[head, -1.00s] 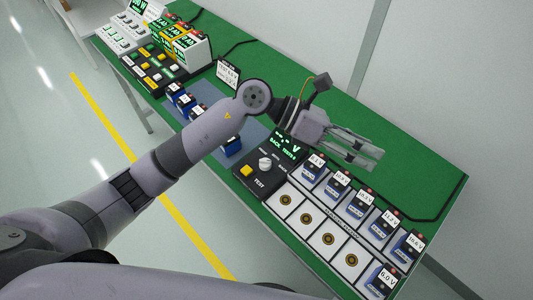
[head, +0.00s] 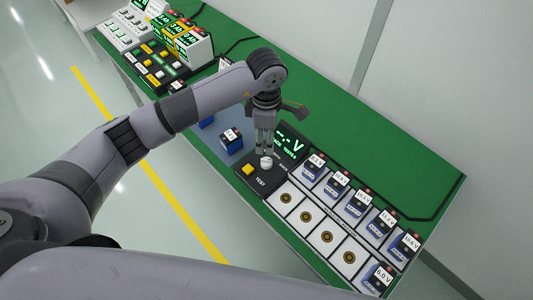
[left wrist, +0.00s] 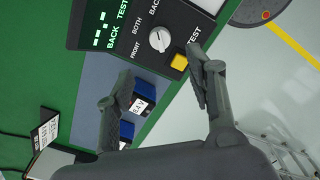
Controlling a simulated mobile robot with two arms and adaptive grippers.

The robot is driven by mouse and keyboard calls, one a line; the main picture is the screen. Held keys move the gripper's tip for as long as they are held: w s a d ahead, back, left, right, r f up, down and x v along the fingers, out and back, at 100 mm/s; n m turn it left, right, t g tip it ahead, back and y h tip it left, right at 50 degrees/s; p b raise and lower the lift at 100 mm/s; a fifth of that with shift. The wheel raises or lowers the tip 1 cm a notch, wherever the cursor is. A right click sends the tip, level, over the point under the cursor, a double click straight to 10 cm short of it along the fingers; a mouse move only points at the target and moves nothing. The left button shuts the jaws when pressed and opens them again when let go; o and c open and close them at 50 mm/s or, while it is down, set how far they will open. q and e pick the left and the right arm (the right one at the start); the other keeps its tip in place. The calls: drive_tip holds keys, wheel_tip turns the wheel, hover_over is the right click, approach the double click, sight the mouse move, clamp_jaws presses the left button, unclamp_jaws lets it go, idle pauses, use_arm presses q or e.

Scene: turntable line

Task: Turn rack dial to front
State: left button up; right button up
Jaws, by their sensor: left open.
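The rack dial is a small light-grey knob (head: 266,162) on the black test panel (head: 251,181). It also shows in the left wrist view (left wrist: 160,39), with the words FRONT, BOTH and BACK around it. The green display (head: 291,142) above it reads BACK TEST in the left wrist view. My left gripper (head: 265,150) points down close over the dial in the head view. It is open, and its two fingers (left wrist: 152,82) are spread in the left wrist view with nothing between them. Whether a finger touches the dial cannot be told. My right gripper does not show.
A yellow TEST button (head: 247,170) sits beside the dial. A blue battery (head: 231,139) stands on the blue-grey mat left of the panel. A rack with several labelled batteries and round sockets (head: 326,237) lies to the right.

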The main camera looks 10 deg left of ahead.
sight(266, 159)
use_arm(q)
wheel_tip(266, 159, down, 11)
drive_tip(key=shift+p, duration=1.2)
drive_tip(key=shift+c, duration=0.5)
drive_tip(key=c, duration=1.1)
